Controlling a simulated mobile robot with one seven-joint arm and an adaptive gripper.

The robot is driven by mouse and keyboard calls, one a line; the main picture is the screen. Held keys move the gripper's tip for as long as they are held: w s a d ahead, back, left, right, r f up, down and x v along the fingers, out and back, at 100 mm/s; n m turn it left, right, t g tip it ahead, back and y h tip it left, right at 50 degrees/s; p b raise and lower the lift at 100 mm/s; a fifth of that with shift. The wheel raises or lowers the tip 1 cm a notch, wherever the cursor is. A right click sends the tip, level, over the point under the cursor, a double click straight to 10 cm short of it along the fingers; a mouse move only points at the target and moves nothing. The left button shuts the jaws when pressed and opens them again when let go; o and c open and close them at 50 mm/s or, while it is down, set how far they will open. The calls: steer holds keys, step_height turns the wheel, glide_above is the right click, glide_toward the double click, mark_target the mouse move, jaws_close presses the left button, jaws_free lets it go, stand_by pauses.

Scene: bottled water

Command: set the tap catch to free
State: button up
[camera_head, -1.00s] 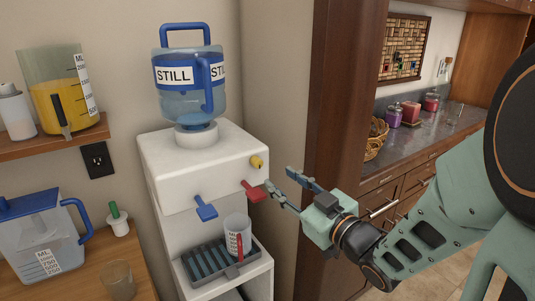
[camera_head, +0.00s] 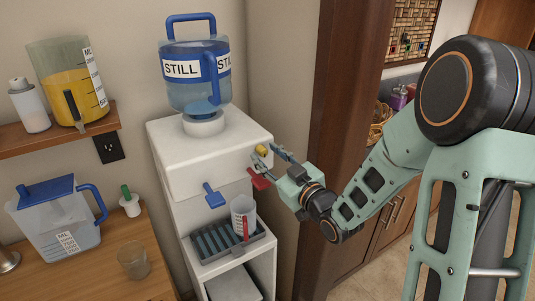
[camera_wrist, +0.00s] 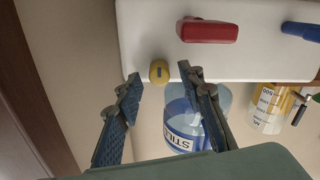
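The tap catch looks like a small round yellow knob (camera_head: 262,150) with a dark slot mark, on the front of the white dispenser (camera_head: 205,160), above the red tap lever (camera_head: 260,180). In the wrist view the yellow knob (camera_wrist: 159,72) appears between the two fingertips of my gripper (camera_wrist: 160,78). My gripper (camera_head: 268,157) is open, its fingers apart on either side of the knob. I cannot tell whether they touch it. The red lever (camera_wrist: 208,31) also shows clear of the fingers in the wrist view. The blue tap lever (camera_head: 214,196) is further left.
A STILL water bottle (camera_head: 196,75) sits on top of the dispenser. A measuring cup (camera_head: 243,216) stands on the drip tray (camera_head: 212,243). A brown wooden panel (camera_head: 325,130) rises close to the right. A jug (camera_head: 60,220) and glass (camera_head: 133,262) stand on the left counter.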

steer(key=shift+w, duration=0.1)
jaws_close()
stand_by(0.3)
